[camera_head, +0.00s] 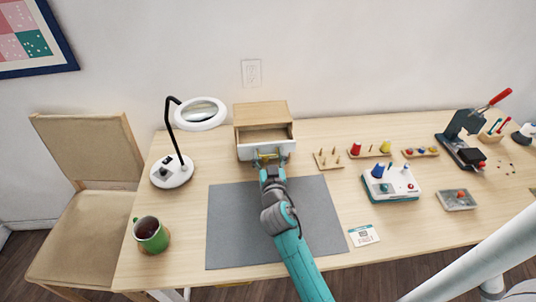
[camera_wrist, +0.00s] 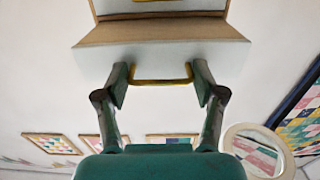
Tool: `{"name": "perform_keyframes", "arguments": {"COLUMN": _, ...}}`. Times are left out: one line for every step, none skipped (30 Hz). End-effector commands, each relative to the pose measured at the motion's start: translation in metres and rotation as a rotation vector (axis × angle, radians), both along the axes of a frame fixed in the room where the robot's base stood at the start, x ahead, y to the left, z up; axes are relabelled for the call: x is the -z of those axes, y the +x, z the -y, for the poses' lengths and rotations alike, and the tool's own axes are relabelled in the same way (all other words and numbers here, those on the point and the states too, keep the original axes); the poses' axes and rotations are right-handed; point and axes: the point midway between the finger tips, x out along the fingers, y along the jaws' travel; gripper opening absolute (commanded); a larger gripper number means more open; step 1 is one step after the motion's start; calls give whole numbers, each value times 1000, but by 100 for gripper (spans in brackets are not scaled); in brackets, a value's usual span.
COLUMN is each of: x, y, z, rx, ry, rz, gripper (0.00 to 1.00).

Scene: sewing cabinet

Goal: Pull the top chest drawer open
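The small wooden chest (camera_head: 263,112) stands on the desk against the wall. Its top drawer (camera_head: 277,151) has a white front and stands pulled out, with its empty inside showing from above. In the wrist view, the white drawer front (camera_wrist: 175,56) carries a yellow bar handle (camera_wrist: 160,81). A second yellow handle (camera_wrist: 158,1) shows at the top edge of the wrist view.
A magnifier lamp (camera_head: 172,171) stands left of the chest, its lens close by. Spool racks (camera_head: 371,152) and a white-and-teal machine (camera_head: 390,184) stand to the right. A grey mat (camera_head: 228,230) lies under my arm; a green mug (camera_head: 149,233) is front left.

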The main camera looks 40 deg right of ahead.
Motion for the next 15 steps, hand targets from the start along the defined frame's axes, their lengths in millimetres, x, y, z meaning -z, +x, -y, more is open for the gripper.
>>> {"name": "perform_keyframes", "arguments": {"x": 1, "y": -1, "z": 1, "rx": 3, "ry": 0, "rz": -2, "gripper": 81}}
{"name": "perform_keyframes", "arguments": {"x": 1, "y": -1, "z": 1, "rx": 3, "ry": 0, "rz": -2, "gripper": 81}}
{"name": "perform_keyframes", "arguments": {"x": 1, "y": 0, "z": 1, "rx": 3, "ry": 0, "rz": -2, "gripper": 81}}
{"name": "perform_keyframes", "arguments": {"x": 1, "y": 0, "z": 1, "rx": 2, "ry": 0, "rz": -2, "gripper": 81}}
{"name": "perform_keyframes", "arguments": {"x": 1, "y": 0, "z": 1, "rx": 2, "ry": 0, "rz": -2, "gripper": 81}}
{"name": "perform_keyframes", "arguments": {"x": 1, "y": 0, "z": 1, "rx": 2, "ry": 0, "rz": -1, "gripper": 81}}
{"name": "perform_keyframes", "arguments": {"x": 1, "y": 0, "z": 1, "rx": 2, "ry": 0, "rz": -1, "gripper": 81}}
{"name": "perform_keyframes", "arguments": {"x": 1, "y": 0, "z": 1, "rx": 1, "ry": 0, "rz": -1, "gripper": 81}}
{"name": "perform_keyframes", "arguments": {"x": 0, "y": 0, "z": 1, "rx": 1, "ry": 0, "rz": -1, "gripper": 81}}
{"name": "perform_keyframes", "arguments": {"x": 0, "y": 0, "z": 0, "rx": 1, "ry": 1, "rz": -1, "gripper": 81}}
{"name": "perform_keyframes", "arguments": {"x": 0, "y": -1, "z": 0, "rx": 1, "ry": 1, "rz": -1, "gripper": 81}}
{"name": "perform_keyframes", "arguments": {"x": 0, "y": -1, "z": -1, "rx": 1, "ry": 0, "rz": -1, "gripper": 81}}
{"name": "perform_keyframes", "arguments": {"x": 1, "y": -3, "z": -2, "rx": 0, "ry": 0, "rz": -1, "gripper": 81}}
{"name": "perform_keyframes", "arguments": {"x": 1, "y": -4, "z": -3, "rx": 0, "ry": 0, "rz": -1, "gripper": 81}}
{"name": "perform_keyframes", "arguments": {"x": 1, "y": -7, "z": -5, "rx": 0, "ry": 0, "rz": -1, "gripper": 81}}
